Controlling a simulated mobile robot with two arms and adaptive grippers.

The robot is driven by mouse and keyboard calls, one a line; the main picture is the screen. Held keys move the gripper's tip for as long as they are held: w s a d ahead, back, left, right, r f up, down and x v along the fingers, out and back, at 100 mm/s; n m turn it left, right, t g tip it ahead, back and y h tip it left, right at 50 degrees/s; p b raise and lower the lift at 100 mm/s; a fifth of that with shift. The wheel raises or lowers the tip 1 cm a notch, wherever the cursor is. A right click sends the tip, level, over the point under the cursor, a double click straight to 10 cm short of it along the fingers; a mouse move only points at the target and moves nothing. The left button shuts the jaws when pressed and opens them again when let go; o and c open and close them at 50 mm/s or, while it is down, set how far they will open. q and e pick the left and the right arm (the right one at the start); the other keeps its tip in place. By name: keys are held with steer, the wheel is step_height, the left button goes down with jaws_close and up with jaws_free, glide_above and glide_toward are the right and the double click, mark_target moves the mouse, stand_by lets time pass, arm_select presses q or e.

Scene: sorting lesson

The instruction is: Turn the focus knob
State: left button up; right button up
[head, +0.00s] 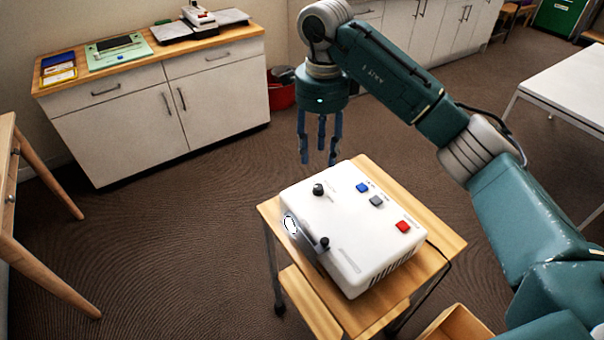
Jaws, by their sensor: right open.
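A white box-shaped device (350,222), seemingly a projector, stands on a small wooden cart (440,240). A black knob (318,189) sits on its top near the far left corner. A smaller black knob (325,242) is near its front left edge, by the lens (291,225). I cannot read which one is marked as focus. My right gripper (319,155) points down with its fingers spread, open and empty. In the picture it is just above the far-left black knob, apart from it. My left gripper is not in view.
Blue, grey and red (403,226) buttons line the device's right side. A white cabinet (150,115) with items on top stands behind left. A red bin (281,92) is beside it. A white table (565,85) is at right. Floor left of the cart is clear.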

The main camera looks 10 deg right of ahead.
steer(key=p, duration=0.2)
glide_above(319, 186)
steer(key=f, duration=0.5)
steer(key=shift+s+d+f, duration=0.1)
steer(key=shift+s, duration=0.1)
steer(key=f, duration=0.4)
steer(key=shift+w, duration=0.2)
steer(key=shift+a+f, duration=0.2)
steer(key=shift+f, duration=0.15)
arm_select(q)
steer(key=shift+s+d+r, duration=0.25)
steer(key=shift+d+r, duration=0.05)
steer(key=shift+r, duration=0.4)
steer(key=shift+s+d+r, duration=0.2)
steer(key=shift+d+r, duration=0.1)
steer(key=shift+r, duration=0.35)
arm_select(e)
steer(key=shift+d+f, duration=0.1)
steer(key=shift+f, duration=0.2)
